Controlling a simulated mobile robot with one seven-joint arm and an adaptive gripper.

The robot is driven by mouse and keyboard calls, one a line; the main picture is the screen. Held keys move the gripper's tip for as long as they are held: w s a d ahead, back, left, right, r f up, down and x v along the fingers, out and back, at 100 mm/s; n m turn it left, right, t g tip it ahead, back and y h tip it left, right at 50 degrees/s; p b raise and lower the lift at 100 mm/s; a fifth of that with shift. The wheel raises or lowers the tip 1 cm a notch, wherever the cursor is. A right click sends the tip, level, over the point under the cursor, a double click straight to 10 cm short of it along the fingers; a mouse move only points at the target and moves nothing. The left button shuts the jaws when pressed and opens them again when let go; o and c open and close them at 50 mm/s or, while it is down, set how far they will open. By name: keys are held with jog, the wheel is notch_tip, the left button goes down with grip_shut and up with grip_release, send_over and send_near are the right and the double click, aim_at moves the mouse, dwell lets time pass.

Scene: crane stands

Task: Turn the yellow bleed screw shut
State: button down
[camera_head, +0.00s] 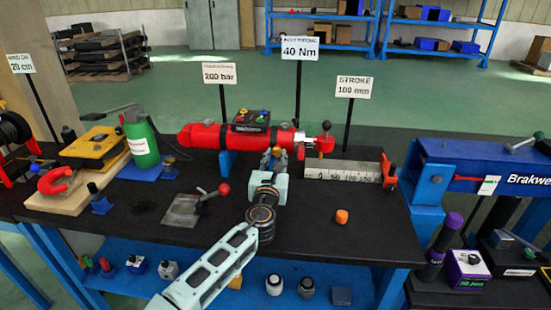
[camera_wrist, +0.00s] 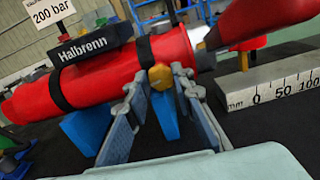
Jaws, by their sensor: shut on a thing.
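The yellow bleed screw (camera_wrist: 161,77) sits on the cylinder's near side, under a black band. My gripper (camera_wrist: 162,84) reaches it from the front, with one finger on each side, and is shut on the screw. In the head view my gripper (camera_head: 272,158) is at the cylinder's right part and hides most of the screw. How far the screw is turned cannot be told.
A ruler block (camera_head: 343,171) stands right of my gripper, with an orange cap (camera_head: 342,216) in front. A red-knobbed lever (camera_head: 208,198) and a green bottle (camera_head: 141,140) are to the left. Signs on posts stand behind the cylinder. The bench's front middle is mostly clear.

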jog(key=m+b, duration=0.2)
jog(key=m, duration=0.3)
jog(key=shift+d+f, duration=0.1)
jog(key=shift+f, duration=0.05)
jog(key=m+b, duration=0.2)
jog(key=m, duration=0.3)
jog(key=shift+f+m, duration=0.1)
jog(key=shift+m, duration=0.2)
jog(key=m+b, duration=0.2)
jog(key=m, duration=0.3)
jog(key=shift+m+b, duration=0.7)
jog(key=shift+m, duration=1.7)
jog(key=c, duration=1.7)
grip_release()
jog(key=shift+o, duration=0.2)
